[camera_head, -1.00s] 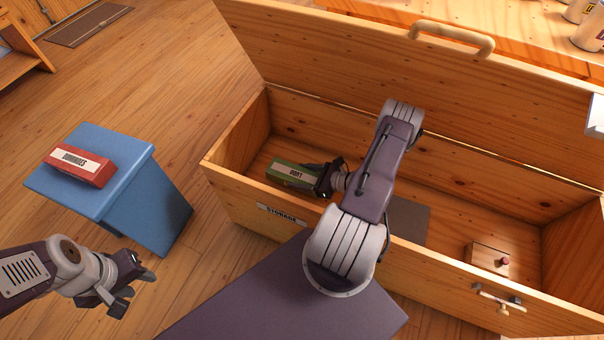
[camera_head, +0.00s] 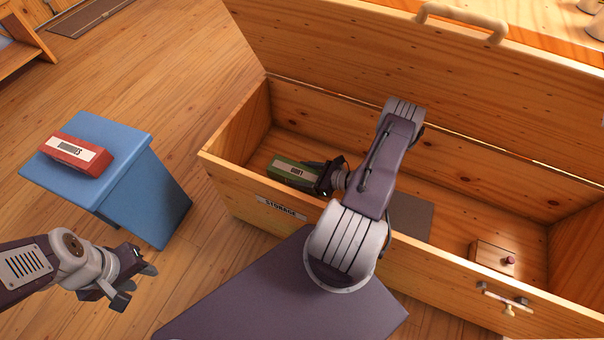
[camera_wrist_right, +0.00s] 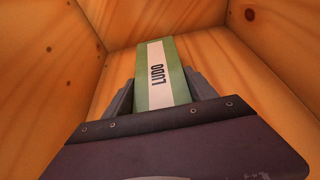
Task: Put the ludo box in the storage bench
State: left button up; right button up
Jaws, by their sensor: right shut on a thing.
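The ludo box (camera_head: 292,171) is green with a white label. It is inside the open wooden storage bench (camera_head: 235,195), near its left end. My right gripper (camera_head: 322,178) reaches over the front wall and is shut on the box. In the right wrist view the ludo box (camera_wrist_right: 158,75) sits between the two fingers (camera_wrist_right: 160,98), with wooden walls around it. I cannot tell whether the box touches the bench floor. My left gripper (camera_head: 138,285) is empty, with its fingers apart, over the floor at lower left.
A red dominoes box (camera_head: 74,155) lies on a blue stand (camera_head: 125,135) at left. The bench lid (camera_head: 400,65) stands open at the back. A small wooden box with a knob (camera_head: 490,256) and a dark flat panel (camera_head: 412,217) are inside the bench. Floor between stand and bench is clear.

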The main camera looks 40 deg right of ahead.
aim_at(315, 178)
jog(key=shift+f+b, duration=0.3)
jog(key=shift+f, duration=0.15)
jog(key=o, duration=1.8)
jog(key=shift+o, duration=1)
jog(key=shift+s+d+r+p, duration=0.35)
jog(key=shift+s+r+p, duration=0.3)
jog(key=shift+s, duration=0.05)
jog(key=shift+s+d+r+p, duration=0.4)
jog(key=shift+s+r+p, duration=0.25)
jog(key=shift+s+d+r+p, duration=0.35)
jog(key=shift+s+r+p, duration=0.3)
jog(key=shift+s, duration=0.05)
